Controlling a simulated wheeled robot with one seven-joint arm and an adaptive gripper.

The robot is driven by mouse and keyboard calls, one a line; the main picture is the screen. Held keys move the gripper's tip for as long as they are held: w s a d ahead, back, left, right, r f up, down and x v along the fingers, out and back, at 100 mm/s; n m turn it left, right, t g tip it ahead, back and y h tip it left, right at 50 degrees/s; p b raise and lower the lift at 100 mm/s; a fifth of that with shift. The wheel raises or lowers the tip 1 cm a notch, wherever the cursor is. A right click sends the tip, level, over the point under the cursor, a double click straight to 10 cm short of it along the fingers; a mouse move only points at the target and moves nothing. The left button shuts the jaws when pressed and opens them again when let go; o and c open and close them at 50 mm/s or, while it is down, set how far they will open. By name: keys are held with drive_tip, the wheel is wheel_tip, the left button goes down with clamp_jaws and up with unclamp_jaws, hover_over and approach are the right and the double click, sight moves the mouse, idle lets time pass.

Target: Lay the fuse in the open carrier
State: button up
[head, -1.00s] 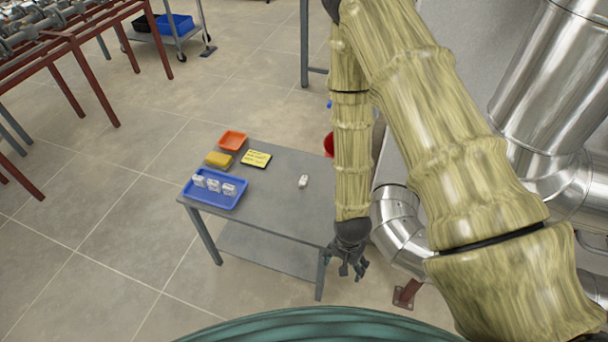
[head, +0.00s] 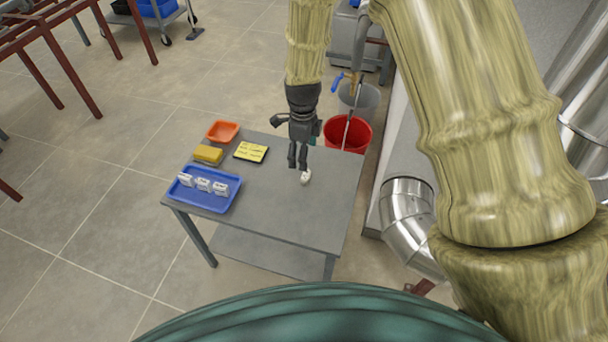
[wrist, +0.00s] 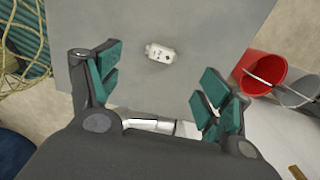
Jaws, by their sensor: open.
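A small white piece with dark markings, which looks like the fuse (head: 306,177), lies alone on the grey table, right of its middle. In the wrist view this white piece (wrist: 160,53) lies ahead of the gap between the fingers. Three white blocks (head: 203,185) stand in a row in a blue tray on the table's left; I cannot tell if one is the open carrier. My gripper (head: 297,164) points down over the table close to the white piece. In the wrist view my gripper (wrist: 155,82) has its green-padded fingers wide apart with nothing between them.
The blue tray (head: 228,201), a yellow sponge-like block (head: 208,154), an orange bin (head: 223,131) and a yellow note (head: 251,152) occupy the grey table's (head: 270,218) left side. Its front and right are clear. A red bucket (head: 337,131) and silver pipework (head: 410,215) stand right.

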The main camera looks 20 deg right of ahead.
sight(306, 175)
drive_tip(key=shift+d+f, duration=0.15)
drive_tip(key=shift+f, duration=1.6)
drive_tip(key=shift+d+f, duration=0.15)
drive_tip(key=shift+f, duration=1.65)
drive_tip(key=shift+d+f, duration=0.15)
drive_tip(key=shift+f, duration=1.6)
drive_tip(key=c, duration=1.2)
drive_tip(key=shift+r, duration=0.1)
